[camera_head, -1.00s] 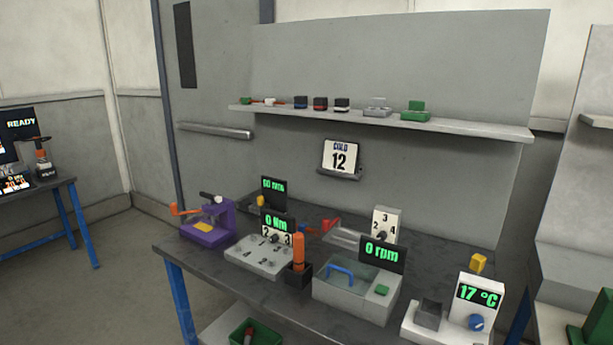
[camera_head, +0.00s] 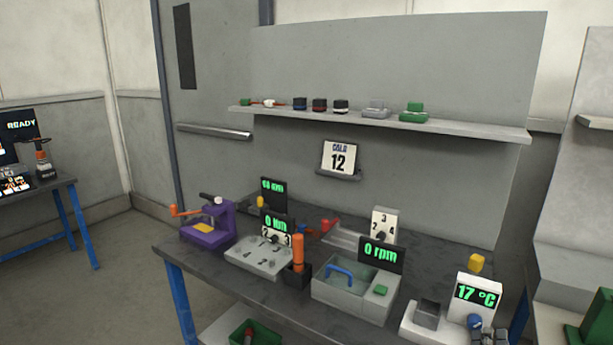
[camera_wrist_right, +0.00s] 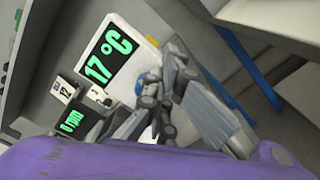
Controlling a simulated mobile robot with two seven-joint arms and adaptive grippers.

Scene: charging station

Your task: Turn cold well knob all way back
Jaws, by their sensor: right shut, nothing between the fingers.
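The cold well (camera_head: 408,325) is a white unit at the front right of the bench, with a grey block and an upright panel reading 17 °C. Its blue knob (camera_head: 474,320) is on the panel below the display. In the head view my right gripper (camera_head: 488,335) is at the lower right edge of the panel, just right of and below the knob, partly covering it. In the right wrist view the shut, empty fingers (camera_wrist_right: 163,108) are close to the blue knob (camera_wrist_right: 146,80). I cannot tell whether they touch it. My left gripper is not in view.
A sign reading COLD 12 (camera_head: 339,157) stands on a small wall ledge. The centrifuge-like box with the 0 rpm display (camera_head: 380,255) is left of the well. A shelf (camera_head: 400,122) with several small items runs above.

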